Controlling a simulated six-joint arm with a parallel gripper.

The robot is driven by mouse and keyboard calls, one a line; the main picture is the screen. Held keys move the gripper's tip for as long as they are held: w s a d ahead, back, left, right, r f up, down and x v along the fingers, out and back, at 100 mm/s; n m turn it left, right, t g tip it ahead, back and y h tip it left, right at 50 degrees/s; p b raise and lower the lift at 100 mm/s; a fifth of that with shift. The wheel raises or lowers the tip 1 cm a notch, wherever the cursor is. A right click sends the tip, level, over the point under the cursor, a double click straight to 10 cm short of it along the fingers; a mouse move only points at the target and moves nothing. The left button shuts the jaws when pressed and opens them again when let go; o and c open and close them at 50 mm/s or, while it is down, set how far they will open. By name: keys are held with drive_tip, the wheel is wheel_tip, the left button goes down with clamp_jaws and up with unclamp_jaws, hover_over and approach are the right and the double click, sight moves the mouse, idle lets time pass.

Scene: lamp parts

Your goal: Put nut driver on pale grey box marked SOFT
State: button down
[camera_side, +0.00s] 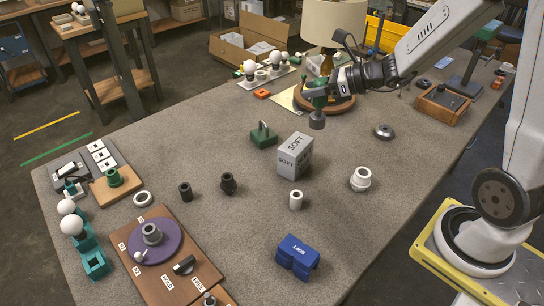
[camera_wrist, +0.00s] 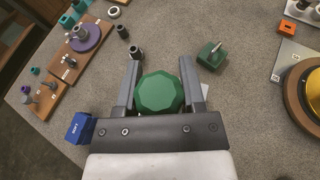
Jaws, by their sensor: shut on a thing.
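The nut driver (camera_side: 317,120) hangs upright from my gripper (camera_side: 318,94), with its dark grey socket end pointing down. Its green faceted handle (camera_wrist: 159,92) fills the space between the two fingers of my gripper (camera_wrist: 161,76) in the wrist view. The pale grey box marked SOFT (camera_side: 294,157) stands on the table. In the side view the socket end shows just above and right of the box top, apart from it. The box is mostly or wholly hidden behind the handle in the wrist view.
A green block with a metal shackle (camera_side: 263,135) stands just behind the box. A white cylinder (camera_side: 296,200), a white ring part (camera_side: 360,179) and a blue block (camera_side: 297,256) stand in front. The lamp (camera_side: 333,30) stands behind.

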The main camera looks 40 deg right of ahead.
drive_tip(key=w+f, duration=0.6)
drive_tip(key=shift+d, duration=0.2)
drive_tip(key=shift+w+f, duration=0.1)
drive_tip(key=shift+w+f, duration=0.2)
drive_tip(key=shift+f, duration=1.55)
drive_tip(key=shift+f, duration=0.15)
drive_tip(key=shift+c, duration=1)
unclamp_jaws()
